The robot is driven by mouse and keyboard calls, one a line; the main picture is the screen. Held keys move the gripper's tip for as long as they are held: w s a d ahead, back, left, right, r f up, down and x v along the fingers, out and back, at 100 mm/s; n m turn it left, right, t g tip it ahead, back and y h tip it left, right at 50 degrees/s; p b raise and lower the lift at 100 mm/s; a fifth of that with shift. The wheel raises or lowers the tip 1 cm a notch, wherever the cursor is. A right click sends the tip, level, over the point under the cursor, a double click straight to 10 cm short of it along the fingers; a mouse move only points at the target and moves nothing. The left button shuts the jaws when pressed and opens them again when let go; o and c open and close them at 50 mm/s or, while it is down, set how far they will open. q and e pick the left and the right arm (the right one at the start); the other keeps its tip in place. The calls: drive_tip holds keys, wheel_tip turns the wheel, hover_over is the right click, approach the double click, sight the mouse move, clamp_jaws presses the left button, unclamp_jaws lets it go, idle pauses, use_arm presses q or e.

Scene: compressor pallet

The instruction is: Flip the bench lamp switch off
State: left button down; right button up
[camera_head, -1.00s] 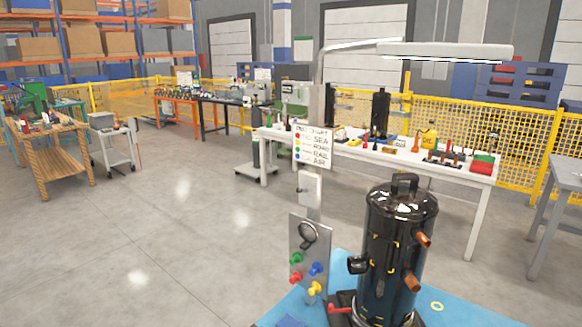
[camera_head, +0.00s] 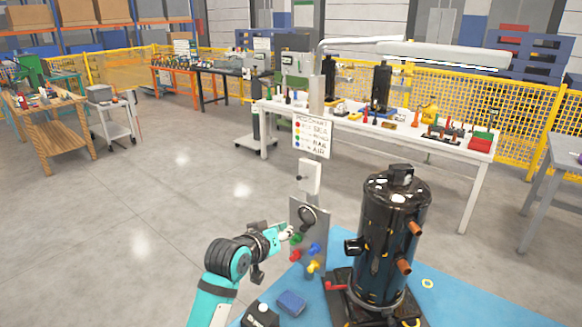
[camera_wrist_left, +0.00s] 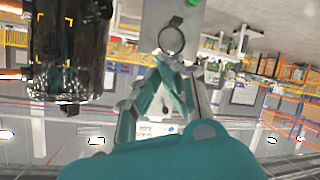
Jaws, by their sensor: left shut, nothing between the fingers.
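The bench lamp (camera_head: 445,54) is a long pale bar on a bent tube, carried by a grey post at the centre of the head view. A white switch box (camera_head: 309,176) sits on the post, below a sign and above a panel. Which way its switch lies is too small to tell. My left gripper (camera_head: 289,232) is at the panel's left edge in the picture, below and left of the box. In the wrist view the left gripper's fingers (camera_wrist_left: 165,92) are shut and empty, below the panel's dark ring (camera_wrist_left: 171,38). My right gripper is out of view.
The grey panel (camera_head: 317,222) carries a dark ring and several coloured knobs close to the gripper. A black compressor tank (camera_head: 385,245) stands right of it on a blue surface (camera_head: 448,292). A white workbench (camera_head: 350,121) is behind; open floor lies left.

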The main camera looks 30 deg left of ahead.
use_arm(q)
drive_tip(key=w+a+r+n+t, duration=0.1)
drive_tip(key=a+r+n+t, duration=0.1)
drive_tip(key=r, duration=0.5)
drive_tip(key=w+a+r+n+t+y, duration=0.1)
drive_tip(key=w+a+r+n, duration=0.1)
drive_tip(key=a+r, duration=0.3)
drive_tip(key=shift+a+r+t+y, duration=0.2)
drive_tip(key=shift+r+t+y, duration=0.15)
drive_tip(key=shift+r, duration=0.5)
drive_tip(key=shift+w, duration=0.15)
drive_tip(key=p, duration=0.3)
hover_over(303, 178)
drive_tip(key=s+a, duration=0.2)
drive_tip(key=a, duration=0.3)
drive_tip(key=d+f+p, duration=0.2)
drive_tip(key=f, duration=0.1)
drive_tip(key=shift+s+d+f, duration=0.15)
drive_tip(key=shift+s+d, duration=0.25)
drive_tip(key=shift+w+f, duration=0.1)
